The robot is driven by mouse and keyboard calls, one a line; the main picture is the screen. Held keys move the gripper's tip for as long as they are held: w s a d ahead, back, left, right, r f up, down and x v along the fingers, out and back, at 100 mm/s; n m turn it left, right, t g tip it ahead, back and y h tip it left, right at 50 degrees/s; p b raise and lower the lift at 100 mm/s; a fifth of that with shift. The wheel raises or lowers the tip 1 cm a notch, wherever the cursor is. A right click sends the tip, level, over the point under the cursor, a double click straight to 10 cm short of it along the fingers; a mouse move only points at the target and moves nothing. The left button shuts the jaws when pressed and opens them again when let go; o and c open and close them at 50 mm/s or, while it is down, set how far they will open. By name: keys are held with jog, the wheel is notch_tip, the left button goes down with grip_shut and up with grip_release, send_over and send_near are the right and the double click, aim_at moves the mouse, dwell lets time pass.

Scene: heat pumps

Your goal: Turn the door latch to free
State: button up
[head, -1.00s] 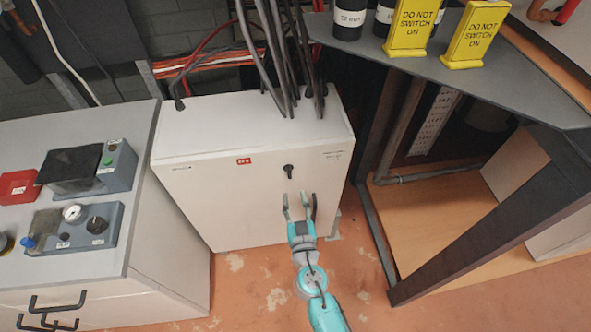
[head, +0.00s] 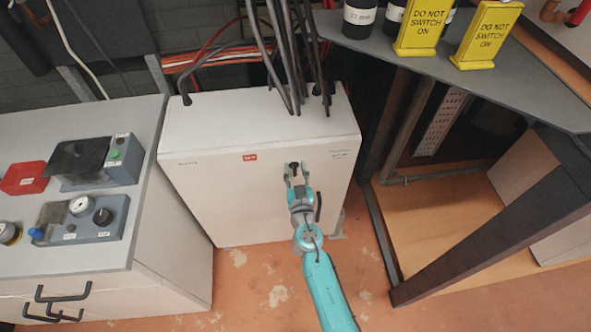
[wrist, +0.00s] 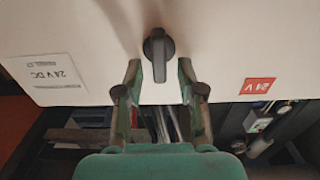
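The door latch (wrist: 158,52) is a small black turn knob on the white cabinet door. In the wrist view its grip bar points straight towards my gripper. In the head view the latch (head: 293,166) is partly hidden by my gripper (head: 296,174). My gripper (wrist: 159,72) is open, with one finger on each side of the latch's bar end. Gaps show between the bar and both fingers, so I see no contact. The white cabinet (head: 220,200) stands on the floor with its door shut.
Black cables enter the cabinet top. A grey bench (head: 145,190) with control boxes stands at the left. A dark table (head: 400,55) with yellow "do not switch on" signs (head: 487,35) stands at the right. A dark upright bar (head: 319,207) shows beside my gripper.

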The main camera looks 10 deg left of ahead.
grip_shut()
jog(key=shift+n, duration=0.3)
jog(key=n, duration=0.3)
jog(key=shift+s+a, duration=0.1)
jog(key=shift+a, duration=0.25)
jog(key=n, duration=0.5)
jog(key=shift+s+a+f, duration=0.1)
jog(key=shift+a+f, duration=0.15)
jog(key=shift+a, duration=0.05)
jog(key=shift+a+f+n, duration=0.1)
jog(key=shift+f+n, duration=0.1)
jog(key=shift+n, duration=1.35)
jog(key=shift+a+f+n, duration=0.1)
jog(key=shift+f+n, duration=0.15)
jog(key=shift+n, duration=1.35)
jog(key=shift+a+f+n, duration=0.1)
jog(key=shift+f+n, duration=0.1)
jog(key=shift+n, duration=1.35)
